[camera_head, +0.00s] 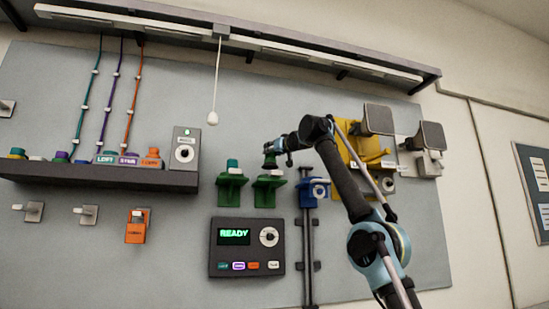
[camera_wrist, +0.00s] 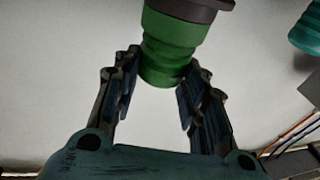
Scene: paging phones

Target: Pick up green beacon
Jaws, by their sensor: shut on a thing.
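The green beacon (camera_wrist: 168,42) shows in the wrist view as a ribbed green cylinder with a dark part at its upper end. My gripper (camera_wrist: 158,72) is shut on it, with one ridged finger on each side of the green body. In the head view, the green beacon (camera_head: 270,161) is small and partly hidden at the tip of my gripper (camera_head: 277,148). It is directly over the right one of two green brackets (camera_head: 268,190). I cannot tell whether it touches that bracket.
A teal-topped piece (camera_head: 233,164) stands on the left green bracket (camera_head: 230,191), close beside my gripper. A blue bracket (camera_head: 312,192) is to the right. A console reading READY (camera_head: 247,248) is below. A pull cord (camera_head: 213,117) hangs above left.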

